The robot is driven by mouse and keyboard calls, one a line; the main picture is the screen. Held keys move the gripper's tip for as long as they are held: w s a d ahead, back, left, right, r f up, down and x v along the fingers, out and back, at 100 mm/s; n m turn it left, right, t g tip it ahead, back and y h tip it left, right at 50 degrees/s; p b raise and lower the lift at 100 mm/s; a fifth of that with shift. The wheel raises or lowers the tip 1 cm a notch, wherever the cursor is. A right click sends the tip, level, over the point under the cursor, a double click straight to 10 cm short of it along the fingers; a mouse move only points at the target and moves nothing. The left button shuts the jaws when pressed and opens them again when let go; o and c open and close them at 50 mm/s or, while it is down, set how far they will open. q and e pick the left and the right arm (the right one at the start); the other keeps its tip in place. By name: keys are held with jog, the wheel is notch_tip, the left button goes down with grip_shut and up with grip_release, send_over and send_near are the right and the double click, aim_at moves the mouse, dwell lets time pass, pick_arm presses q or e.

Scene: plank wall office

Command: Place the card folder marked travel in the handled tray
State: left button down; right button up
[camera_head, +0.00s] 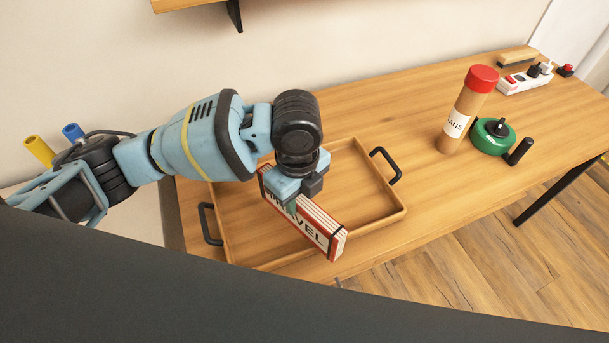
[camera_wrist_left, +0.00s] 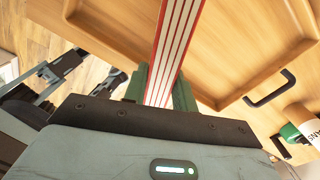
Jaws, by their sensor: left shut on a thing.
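The card folder (camera_head: 318,231) is white and red with dark lettering, of which "VEL" is readable. My left gripper (camera_head: 292,206) is shut on the folder and holds it on edge over the handled tray. The wooden handled tray (camera_head: 385,214) lies on the table and has two black handles. In the left wrist view the striped edge of the folder (camera_wrist_left: 178,40) stands between the fingers (camera_wrist_left: 160,90), with the tray (camera_wrist_left: 240,50) behind it. I cannot tell whether the folder touches the tray floor.
A tube with a red cap (camera_head: 467,108) stands right of the tray, beside a green round object with a black handle (camera_head: 493,135). A power strip (camera_head: 526,78) and a brush (camera_head: 517,57) lie at the far right end. The table between tray and tube is clear.

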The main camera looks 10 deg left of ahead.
pick_arm(q)
jog(key=w+f, duration=0.4)
jog(key=w, duration=0.4)
jog(key=shift+w+a+b, duration=0.3)
jog(key=shift+a+b, duration=0.05)
jog(key=shift+a, duration=0.05)
jog(key=shift+f, duration=0.25)
jog(key=c, duration=1.1)
grip_release()
